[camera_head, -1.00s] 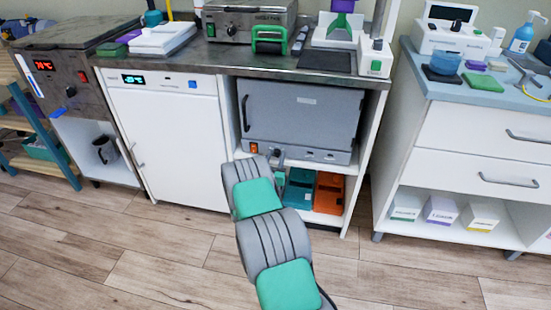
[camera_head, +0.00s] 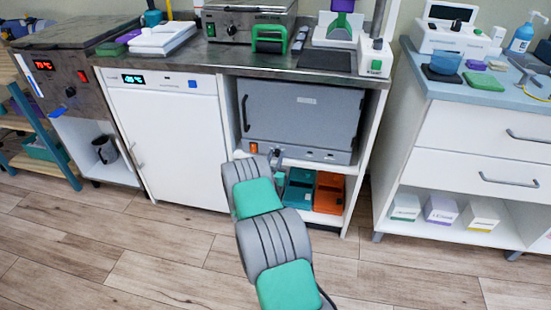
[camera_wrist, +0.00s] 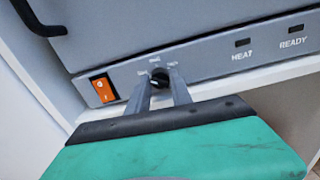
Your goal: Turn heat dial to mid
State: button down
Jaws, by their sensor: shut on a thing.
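The heat dial (camera_wrist: 160,75) is a small black knob on the lower front strip of a grey box-shaped heater (camera_head: 300,112). Three small labels arc above it, too blurred to read surely. A light mark on the knob seems to point up, near the middle label, but its exact angle is hard to tell. My gripper (camera_wrist: 164,84) is shut on the dial, one finger on each side of it.
An orange rocker switch (camera_wrist: 103,88) lies left of the dial, and dark HEAT and READY indicators lie to its right. The heater sits on a shelf above teal (camera_head: 299,190) and orange (camera_head: 329,193) bins. A white cabinet (camera_head: 168,140) stands to the left.

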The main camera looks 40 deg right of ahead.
jog(key=m+b, duration=0.2)
jog(key=m, duration=0.3)
jog(key=shift+f, duration=0.15)
jog(key=m+b, duration=0.2)
jog(key=m, duration=0.4)
jog(key=shift+b, duration=0.3)
jog(key=c, duration=1.1)
grip_release()
jog(key=shift+c, duration=0.2)
